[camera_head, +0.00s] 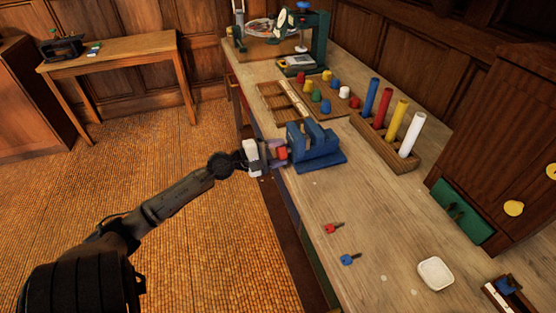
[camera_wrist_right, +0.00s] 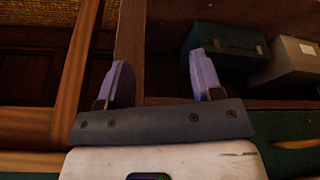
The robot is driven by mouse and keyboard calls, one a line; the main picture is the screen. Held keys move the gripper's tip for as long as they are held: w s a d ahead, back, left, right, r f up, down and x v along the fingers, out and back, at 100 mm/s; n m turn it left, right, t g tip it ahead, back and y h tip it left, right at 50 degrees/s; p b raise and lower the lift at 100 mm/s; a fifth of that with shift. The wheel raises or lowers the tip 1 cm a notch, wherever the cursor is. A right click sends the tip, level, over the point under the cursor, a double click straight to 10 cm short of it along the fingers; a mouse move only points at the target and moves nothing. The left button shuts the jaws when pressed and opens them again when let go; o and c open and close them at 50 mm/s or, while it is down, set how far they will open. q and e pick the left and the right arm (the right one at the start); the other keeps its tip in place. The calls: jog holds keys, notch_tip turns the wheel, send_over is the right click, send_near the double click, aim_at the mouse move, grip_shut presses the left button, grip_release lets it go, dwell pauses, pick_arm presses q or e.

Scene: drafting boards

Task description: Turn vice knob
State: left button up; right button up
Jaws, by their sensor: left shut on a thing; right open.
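The blue vice (camera_head: 314,145) sits on the workbench near its left edge. Its red knob (camera_head: 282,153) sticks out to the left, over the bench edge. My left gripper (camera_head: 279,153) reaches in from the left and is shut on the red knob, with its fingers partly hiding it. My right gripper does not show in the head view. In the right wrist view the right gripper (camera_wrist_right: 152,85) is open and empty, its two purple fingers apart, in front of wooden shelving. The vice is not in that view.
Red and blue keys (camera_head: 349,259) and a white dish (camera_head: 434,273) lie at the front of the workbench (camera_head: 335,203). Coloured tubes stand in a wooden rack (camera_head: 368,134) right of the vice. Coloured pegs (camera_head: 326,107) sit behind it. A cabinet with a green drawer (camera_head: 461,212) is at right.

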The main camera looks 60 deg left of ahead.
pick_arm(q)
jog(key=m+b, duration=1.3)
jog(key=b, duration=0.4)
jog(key=shift+f, duration=0.1)
jog(key=shift+r+m+b, duration=0.25)
jog(key=shift+m+b, duration=0.75)
jog(key=shift+b, duration=0.45)
jog(key=o, duration=0.9)
